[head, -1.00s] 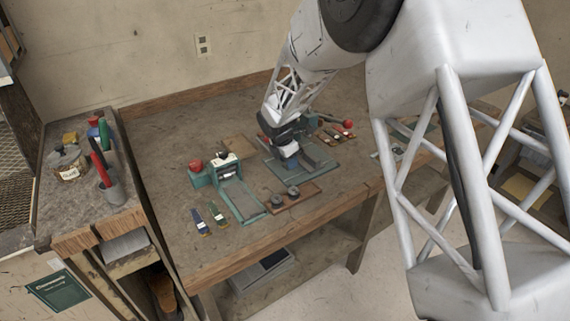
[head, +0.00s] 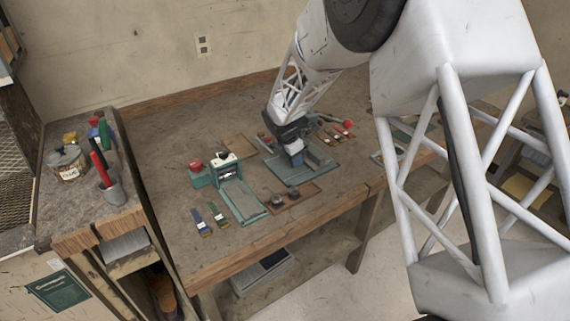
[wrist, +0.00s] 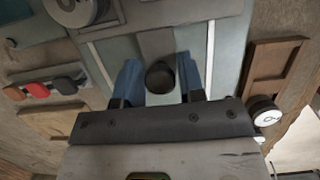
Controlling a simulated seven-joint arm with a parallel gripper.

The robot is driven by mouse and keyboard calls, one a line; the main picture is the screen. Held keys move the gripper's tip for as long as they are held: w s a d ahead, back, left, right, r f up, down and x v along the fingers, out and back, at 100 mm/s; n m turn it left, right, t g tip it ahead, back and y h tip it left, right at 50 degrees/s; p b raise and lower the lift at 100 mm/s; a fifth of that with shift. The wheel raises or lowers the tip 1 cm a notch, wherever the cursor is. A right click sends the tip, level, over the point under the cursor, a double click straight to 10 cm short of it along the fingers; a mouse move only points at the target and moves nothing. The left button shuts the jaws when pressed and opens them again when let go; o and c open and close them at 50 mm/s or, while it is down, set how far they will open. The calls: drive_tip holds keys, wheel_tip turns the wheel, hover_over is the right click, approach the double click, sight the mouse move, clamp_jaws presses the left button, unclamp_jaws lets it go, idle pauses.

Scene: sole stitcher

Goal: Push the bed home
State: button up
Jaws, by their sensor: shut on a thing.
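The bed (wrist: 158,44) shows in the wrist view as a grey slide between two pale rails on a teal base plate. A dark round knob (wrist: 160,77) stands at its near end. My gripper (wrist: 160,84) has its two blue fingers on either side of this knob and is shut on it. In the head view my gripper (head: 294,160) is low over the teal base plate (head: 316,164) on the bench. My wrist hides much of the bed there, and I cannot tell how far along the rails it sits.
A teal press-like device (head: 226,175) with a red knob (head: 196,166) stands left of my gripper. A brown tray (head: 300,197) with round dark pieces lies in front. Small coloured tools (head: 202,222) lie front left.

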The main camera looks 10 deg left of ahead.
drive_tip(key=shift+w+d, duration=0.85)
drive_tip(key=o, duration=0.5)
drive_tip(key=shift+r, duration=0.15)
drive_tip(key=shift+r, duration=3.1)
drive_tip(key=shift+s+a, duration=0.1)
drive_tip(key=shift+s+a, duration=4.15)
